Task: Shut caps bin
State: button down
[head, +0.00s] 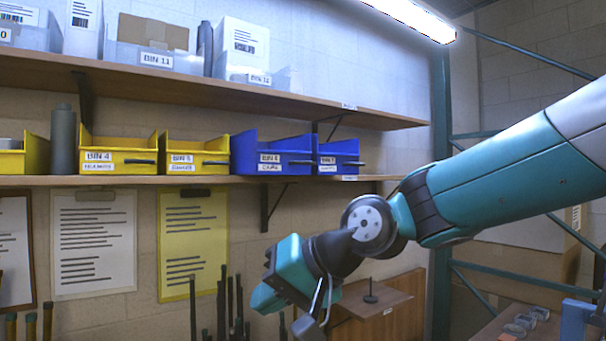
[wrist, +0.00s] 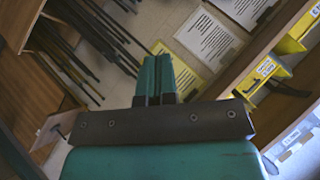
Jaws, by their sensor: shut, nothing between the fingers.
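A blue bin (head: 272,154) with a white label, which I cannot read surely as caps, stands on the lower wall shelf in the head view. It has an open top and a dark handle on its front. A second, smaller-looking blue bin (head: 338,157) stands right beside it on the right. My gripper (head: 266,300) is below the shelf, in front of the wall, apart from the bins and pointing down to the left. In the wrist view my gripper (wrist: 156,75) has its teal fingers together with nothing between them.
Yellow bins (head: 118,155) stand left of the blue ones on the shelf (head: 130,181). An upper shelf (head: 230,95) carries clear bins. Clipboards (head: 95,240) hang below, and dark rods (head: 230,305) stand near my gripper. A small wooden shelf (head: 385,300) is at right.

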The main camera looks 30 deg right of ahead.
jog(key=w+d+r+m+t+h+b, duration=0.1)
jog(key=w+d+r+m+t, duration=0.25)
jog(key=d, duration=0.25)
jog(key=w+d+r+m+t+h, duration=0.1)
jog(key=w+d+r+m+t, duration=0.2)
jog(key=d+r+m, duration=0.15)
jog(key=m+t+h, duration=0.3)
jog(key=m+t, duration=0.2)
jog(key=m, duration=0.1)
send_near(308, 163)
jog(key=w+p, duration=0.2)
jog(key=w+r+p, duration=0.1)
jog(key=w+p, duration=0.3)
jog(key=shift+w+a+r, duration=0.2)
jog(key=shift+r, duration=0.1)
jog(key=shift+w+f, duration=0.1)
jog(key=shift+w, duration=0.4)
jog(key=w+p, duration=0.2)
jog(key=w, duration=0.4)
jog(key=w+p, duration=0.3)
jog(key=w, duration=0.4)
jog(key=shift+a, duration=0.25)
jog(key=shift+s, duration=0.1)
jog(key=shift+r, duration=0.25)
jog(key=shift+f, duration=0.1)
